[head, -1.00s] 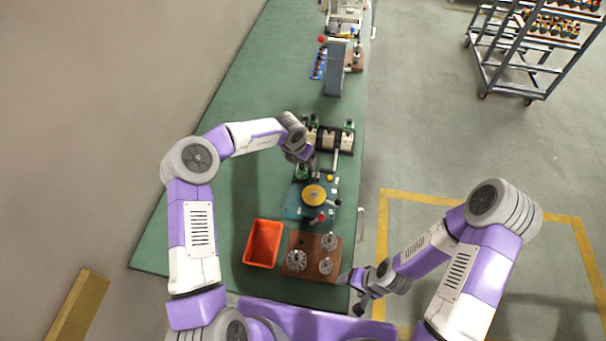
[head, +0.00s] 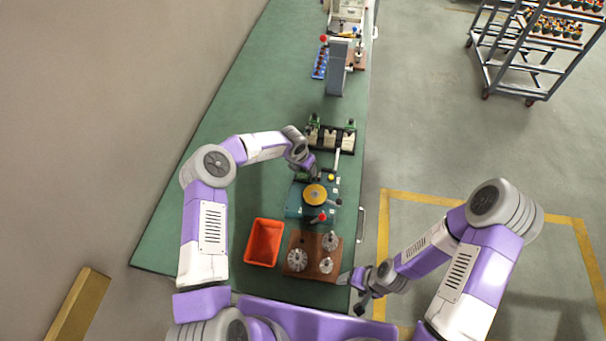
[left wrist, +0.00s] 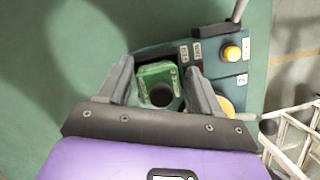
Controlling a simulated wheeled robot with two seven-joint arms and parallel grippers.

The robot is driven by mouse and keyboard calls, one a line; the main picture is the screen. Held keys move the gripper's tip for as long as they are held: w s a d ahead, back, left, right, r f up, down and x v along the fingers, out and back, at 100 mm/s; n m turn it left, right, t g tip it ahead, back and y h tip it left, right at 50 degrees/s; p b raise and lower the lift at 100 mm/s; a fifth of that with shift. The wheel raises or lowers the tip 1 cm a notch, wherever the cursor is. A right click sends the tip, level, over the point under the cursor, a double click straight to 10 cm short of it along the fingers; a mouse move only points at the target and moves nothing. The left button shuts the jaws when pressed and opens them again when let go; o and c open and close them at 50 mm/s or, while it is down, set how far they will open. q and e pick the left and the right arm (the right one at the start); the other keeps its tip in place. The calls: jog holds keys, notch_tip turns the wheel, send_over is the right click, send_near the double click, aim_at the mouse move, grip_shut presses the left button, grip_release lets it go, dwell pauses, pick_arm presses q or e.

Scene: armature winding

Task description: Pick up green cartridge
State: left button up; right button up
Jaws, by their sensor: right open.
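The green cartridge (left wrist: 158,85), a block with a dark round part, shows in the left wrist view at the edge of the teal winding machine. My left gripper (left wrist: 158,75) is open, with one finger on each side of the cartridge and a small gap visible beside it. In the head view my left gripper (head: 314,172) is over the machine's far end and mostly hides the cartridge. My right gripper (head: 359,297) is open and empty beside the bench's right edge.
The machine (head: 293,205) carries a yellow disc (head: 315,195) and a red knob. A black rack (head: 331,141) with green-topped pieces stands beyond. An orange bin (head: 264,243) and a brown board (head: 312,270) with metal rotors are nearer. The bench's left side is clear.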

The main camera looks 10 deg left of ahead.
pick_arm(q)
jog(key=c, duration=0.7)
jog(key=shift+r, duration=0.1)
jog(key=shift+c, duration=0.2)
notch_tip(320, 180, up, 10)
jog(key=shift+f, duration=0.1)
jog(key=shift+c, duration=0.9)
